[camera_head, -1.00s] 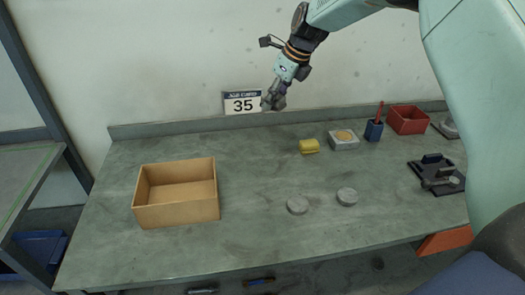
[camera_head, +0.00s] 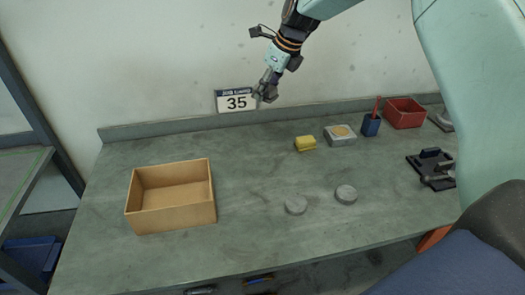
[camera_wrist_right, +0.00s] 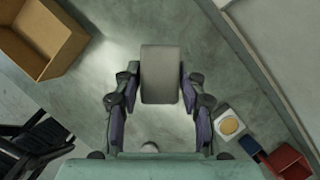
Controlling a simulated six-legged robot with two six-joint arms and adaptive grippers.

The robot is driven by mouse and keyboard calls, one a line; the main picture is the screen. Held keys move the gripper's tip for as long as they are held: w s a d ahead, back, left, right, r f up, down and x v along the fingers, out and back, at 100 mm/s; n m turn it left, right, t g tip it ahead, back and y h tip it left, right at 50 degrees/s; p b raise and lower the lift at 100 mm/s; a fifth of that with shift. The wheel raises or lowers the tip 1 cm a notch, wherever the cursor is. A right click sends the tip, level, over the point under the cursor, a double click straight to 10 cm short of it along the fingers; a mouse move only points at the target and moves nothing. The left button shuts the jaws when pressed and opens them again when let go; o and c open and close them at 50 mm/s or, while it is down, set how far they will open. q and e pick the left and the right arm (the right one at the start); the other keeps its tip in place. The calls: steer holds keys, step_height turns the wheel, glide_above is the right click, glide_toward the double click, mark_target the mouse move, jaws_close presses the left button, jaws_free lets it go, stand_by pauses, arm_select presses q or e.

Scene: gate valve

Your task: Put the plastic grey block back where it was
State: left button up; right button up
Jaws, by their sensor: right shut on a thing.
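My right gripper (camera_head: 268,92) is raised above the back of the table, in front of the wall sign. In the right wrist view its two fingers (camera_wrist_right: 158,90) are shut on a grey block (camera_wrist_right: 160,73), which sits upright between them with clear space around it. In the head view the block is hard to tell from the grey fingers. Two flat grey discs, one on the left (camera_head: 296,206) and one on the right (camera_head: 346,194), lie on the table. My left gripper is in neither view.
An open wooden box (camera_head: 172,220) stands on the table's left. Along the back are a yellow sponge (camera_head: 305,143), a pale block with a round yellow top (camera_head: 341,136), a blue cup (camera_head: 371,125) and a red bin (camera_head: 405,114). A dark fixture (camera_head: 432,168) is at right.

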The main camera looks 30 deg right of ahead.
steer(key=shift+w+a+f, duration=0.15)
steer(key=shift+w, duration=0.5)
steer(key=shift+s+f+b, duration=0.25)
steer(key=shift+f+b, duration=0.1)
steer(key=shift+b, duration=0.1)
steer(key=shift+w+f+b, duration=0.2)
steer(key=shift+f+b, duration=0.15)
steer(key=shift+f, duration=0.1)
steer(key=shift+s+f+b, duration=0.1)
steer(key=shift+f+b, duration=0.7)
steer(key=shift+b, duration=0.1)
steer(key=b, duration=0.5)
glide_above(261, 151)
steer(key=s, duration=0.1)
step_height(261, 151, down, 5)
arm_select(q)
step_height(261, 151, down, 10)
steer(key=b, duration=0.1)
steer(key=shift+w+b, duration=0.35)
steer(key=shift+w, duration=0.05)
arm_select(e)
steer(key=shift+s+d+f, duration=0.15)
steer(key=shift+f, duration=0.3)
steer(key=shift+s+d+f, duration=0.1)
steer(key=shift+d+f, duration=0.05)
steer(key=shift+f, duration=0.25)
